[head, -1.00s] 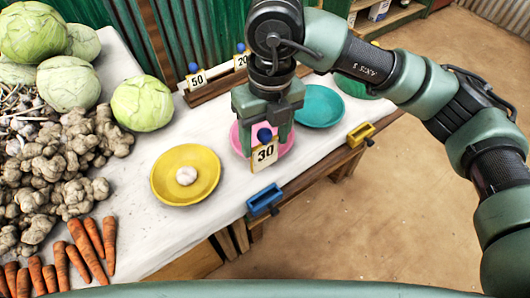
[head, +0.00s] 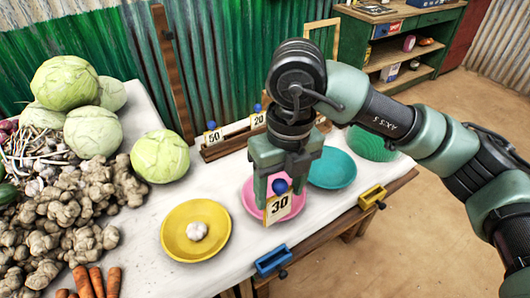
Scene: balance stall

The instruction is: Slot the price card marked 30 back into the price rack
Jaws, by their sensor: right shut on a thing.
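The price card marked 30 (head: 279,207) is white with a yellow edge and a blue ball on top. My right gripper (head: 278,190) is shut on it and holds it upright in front of the pink plate (head: 250,196). The price rack (head: 226,146) is a brown wooden strip at the back of the table, partly hidden behind my right gripper. Cards marked 50 (head: 213,137) and 20 (head: 257,119) stand in it, each with a blue ball. My left gripper is not in view.
A yellow plate (head: 178,240) holds a garlic bulb (head: 197,230). A teal plate (head: 331,170) lies to the right. Blue (head: 272,262) and yellow (head: 372,196) holders sit at the table's front edge. Cabbages (head: 160,156), ginger and carrots fill the left side.

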